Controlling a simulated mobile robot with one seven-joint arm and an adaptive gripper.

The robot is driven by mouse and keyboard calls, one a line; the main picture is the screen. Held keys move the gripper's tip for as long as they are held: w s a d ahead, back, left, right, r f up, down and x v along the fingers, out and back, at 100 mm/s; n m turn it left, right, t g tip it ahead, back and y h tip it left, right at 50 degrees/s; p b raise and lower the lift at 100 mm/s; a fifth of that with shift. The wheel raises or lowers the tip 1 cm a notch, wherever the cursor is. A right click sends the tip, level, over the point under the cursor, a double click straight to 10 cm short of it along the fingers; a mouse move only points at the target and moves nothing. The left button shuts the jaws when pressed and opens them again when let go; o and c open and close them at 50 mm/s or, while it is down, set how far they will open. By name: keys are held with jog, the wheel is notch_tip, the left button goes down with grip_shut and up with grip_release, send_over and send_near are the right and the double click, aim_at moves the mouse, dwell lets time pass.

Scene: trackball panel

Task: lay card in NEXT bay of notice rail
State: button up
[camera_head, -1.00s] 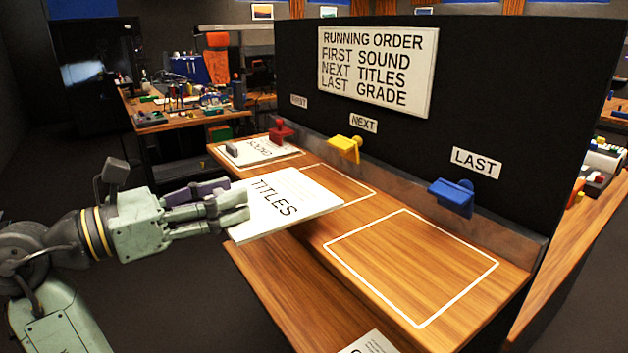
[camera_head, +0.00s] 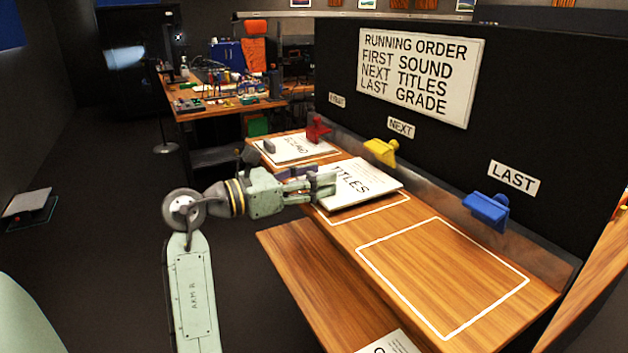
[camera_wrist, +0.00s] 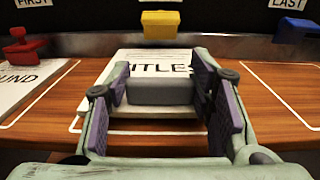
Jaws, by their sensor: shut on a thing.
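The TITLES card (camera_head: 372,184) is a flat white slab over the middle bay of the notice rail, under the NEXT label (camera_head: 401,128). It also shows in the wrist view (camera_wrist: 130,72). My gripper (camera_head: 325,184) is at its left end, with its fingers either side of a grey block (camera_wrist: 160,91) on the card, shut on it. The white NEXT bay outline (camera_head: 372,213) shows along the card's front edge. The yellow clip (camera_head: 381,151) stands behind the card. I cannot tell whether the card touches the wood.
The SOUND card (camera_head: 290,150) lies in the FIRST bay by a red clip (camera_head: 319,129). The LAST bay (camera_head: 445,275) is empty, with a blue clip (camera_head: 487,209) behind it. Another white card (camera_head: 392,343) lies low in front. The black board (camera_head: 560,120) rises behind.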

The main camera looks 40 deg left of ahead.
jog(key=shift+f, duration=0.7)
jog(key=o, duration=1.2)
jog(key=shift+f, duration=0.1)
